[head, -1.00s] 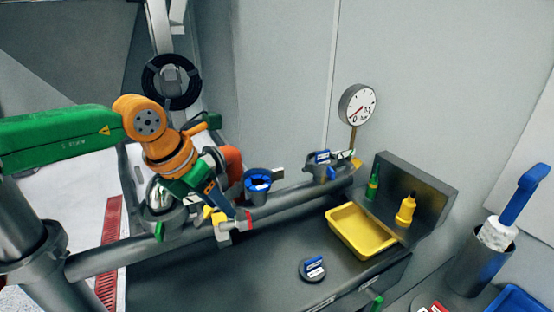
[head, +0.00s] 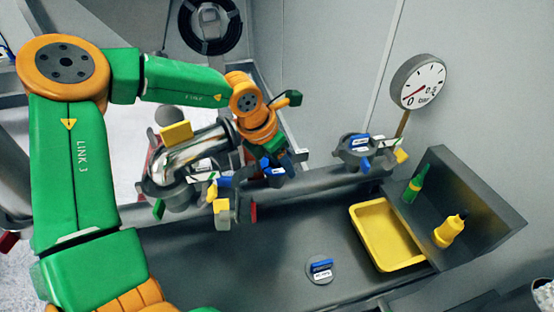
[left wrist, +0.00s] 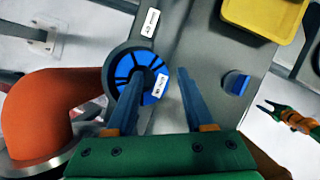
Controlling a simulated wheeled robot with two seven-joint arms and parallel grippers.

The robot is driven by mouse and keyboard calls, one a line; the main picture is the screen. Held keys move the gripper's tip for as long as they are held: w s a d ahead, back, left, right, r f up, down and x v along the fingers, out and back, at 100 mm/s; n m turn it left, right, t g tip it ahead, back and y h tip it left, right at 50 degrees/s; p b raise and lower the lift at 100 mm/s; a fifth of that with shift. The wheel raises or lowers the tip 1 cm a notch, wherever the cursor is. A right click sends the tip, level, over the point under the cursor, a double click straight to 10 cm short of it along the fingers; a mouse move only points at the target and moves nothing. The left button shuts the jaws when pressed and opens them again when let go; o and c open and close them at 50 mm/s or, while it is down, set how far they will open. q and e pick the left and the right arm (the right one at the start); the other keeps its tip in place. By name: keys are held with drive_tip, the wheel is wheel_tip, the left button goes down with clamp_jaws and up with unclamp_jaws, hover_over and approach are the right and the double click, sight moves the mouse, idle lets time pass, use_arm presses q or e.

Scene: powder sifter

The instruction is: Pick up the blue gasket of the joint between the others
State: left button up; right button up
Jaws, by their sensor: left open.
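The blue gasket (left wrist: 124,69) shows in the left wrist view as a segmented blue ring with a white label, inside the round grey joint beside a red-orange elbow pipe. In the head view the gasket is mostly hidden by my left gripper (head: 273,162), which is over this middle joint. In the left wrist view my left gripper (left wrist: 157,76) is open. One finger overlaps the gasket's ring and the other is to its right; contact cannot be told. Another joint (head: 174,195) is to the left and a third (head: 358,158) to the right. My right gripper seems to show small at the right of the wrist view.
A round cap with a blue handle (head: 320,268) lies on the bench. A gauge (head: 417,81) stands behind the right joint.

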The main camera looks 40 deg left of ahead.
use_arm(q)
drive_tip(key=c, duration=0.4)
drive_tip(key=shift+s+r, duration=0.15)
drive_tip(key=shift+s, duration=0.15)
clamp_jaws()
drive_tip(key=shift+w, duration=0.1)
drive_tip(key=shift+w, duration=0.1)
